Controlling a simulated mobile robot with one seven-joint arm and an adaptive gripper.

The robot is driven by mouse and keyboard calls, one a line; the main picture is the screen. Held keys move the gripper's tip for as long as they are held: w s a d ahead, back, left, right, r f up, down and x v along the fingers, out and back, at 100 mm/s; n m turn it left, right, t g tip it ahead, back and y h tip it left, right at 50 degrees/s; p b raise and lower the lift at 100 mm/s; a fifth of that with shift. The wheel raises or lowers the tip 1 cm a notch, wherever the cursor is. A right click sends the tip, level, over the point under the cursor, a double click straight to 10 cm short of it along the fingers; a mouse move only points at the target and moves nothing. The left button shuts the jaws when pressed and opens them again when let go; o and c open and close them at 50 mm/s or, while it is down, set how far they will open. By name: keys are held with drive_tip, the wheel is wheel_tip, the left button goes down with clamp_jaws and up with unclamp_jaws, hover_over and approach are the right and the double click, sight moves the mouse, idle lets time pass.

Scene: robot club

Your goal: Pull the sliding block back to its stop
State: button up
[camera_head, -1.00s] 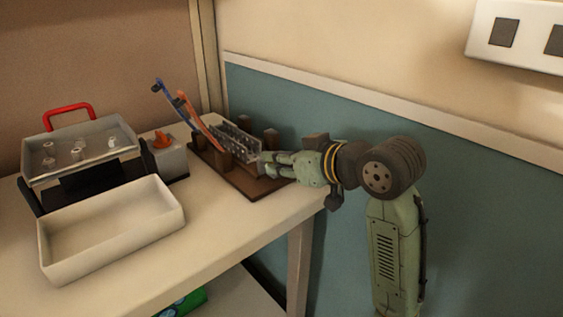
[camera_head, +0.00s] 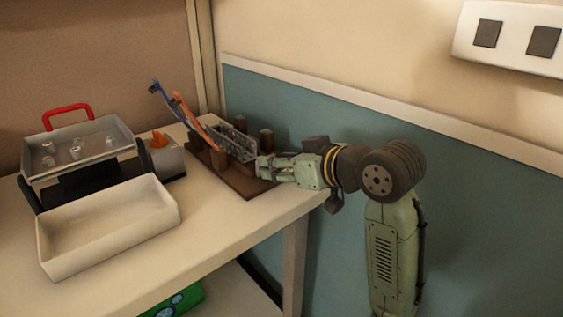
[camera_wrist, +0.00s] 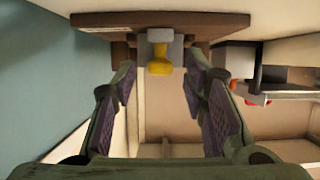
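The sliding block shows in the wrist view as a small grey block (camera_wrist: 160,37) with a yellow knob (camera_wrist: 159,60), at the edge of a dark brown base (camera_wrist: 108,36). My gripper (camera_wrist: 160,72) is open, with one finger on each side of the knob and visible gaps between. In the head view my gripper (camera_head: 263,167) is at the right end of the metal channel (camera_head: 236,146) on the brown base (camera_head: 243,183). There the fingers hide the knob, and I cannot tell the block apart.
A blue strip (camera_head: 168,98) and an orange strip (camera_head: 192,116) lean up from the fixture, among wooden posts (camera_head: 267,138). To the left stand an empty white tray (camera_head: 108,240), a grey case (camera_head: 80,146) with a red handle, and a grey box with an orange top (camera_head: 160,139). The front table is clear.

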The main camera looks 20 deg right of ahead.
drive_tip(key=v, duration=1.2)
drive_tip(key=shift+f, duration=0.1)
